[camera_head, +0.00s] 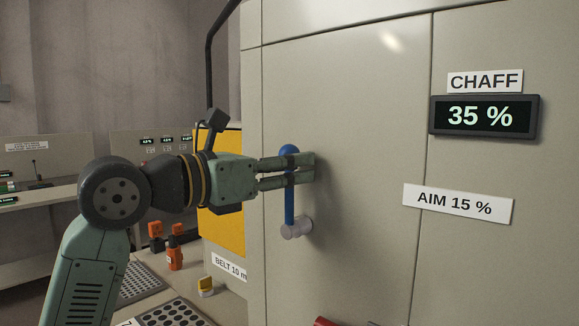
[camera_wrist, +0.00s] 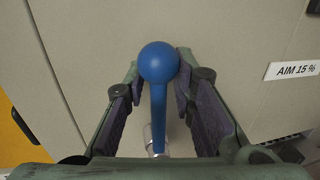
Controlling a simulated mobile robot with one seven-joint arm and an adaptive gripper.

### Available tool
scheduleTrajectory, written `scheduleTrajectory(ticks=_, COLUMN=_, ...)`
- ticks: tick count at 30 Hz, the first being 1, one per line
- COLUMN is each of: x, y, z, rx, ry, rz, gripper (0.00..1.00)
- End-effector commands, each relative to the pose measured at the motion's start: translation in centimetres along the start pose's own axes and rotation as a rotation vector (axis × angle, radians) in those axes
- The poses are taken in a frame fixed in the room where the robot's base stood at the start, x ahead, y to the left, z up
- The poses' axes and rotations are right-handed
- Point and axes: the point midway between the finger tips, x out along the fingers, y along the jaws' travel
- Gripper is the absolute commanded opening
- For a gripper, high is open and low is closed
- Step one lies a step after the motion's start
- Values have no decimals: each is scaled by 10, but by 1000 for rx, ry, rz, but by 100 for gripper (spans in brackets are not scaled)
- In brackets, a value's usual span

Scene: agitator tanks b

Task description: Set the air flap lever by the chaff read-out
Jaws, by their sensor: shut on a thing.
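The air flap lever (camera_head: 289,203) is a blue rod with a ball knob on top and a pale pivot at its foot, mounted on a grey cabinet face. It stands near upright. My gripper (camera_head: 290,171) is around the rod just below the knob. The lever also shows in the wrist view (camera_wrist: 158,105), between the two fingers (camera_wrist: 160,105). The chaff read-out (camera_head: 483,117) on the cabinet at the right reads 35 %. A label below it (camera_head: 458,203) says AIM 15 %.
The grey cabinet face (camera_head: 355,120) fills the right side. A yellow panel (camera_head: 222,225) is behind my arm. Orange items (camera_head: 174,252) and perforated plates (camera_head: 175,313) lie low at the left. A bench with small displays (camera_head: 30,200) stands at the far left.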

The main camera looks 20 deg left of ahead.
Motion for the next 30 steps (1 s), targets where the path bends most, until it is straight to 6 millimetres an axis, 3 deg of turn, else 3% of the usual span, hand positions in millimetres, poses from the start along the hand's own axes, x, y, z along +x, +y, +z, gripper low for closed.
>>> scheduleTrajectory(ticks=4, x=0, y=1, z=0, rx=-2, ry=-1, rz=2, gripper=0)
scheduleTrajectory(ticks=30, x=1, y=-4, z=0, rx=53, ry=9, rz=3, gripper=0)
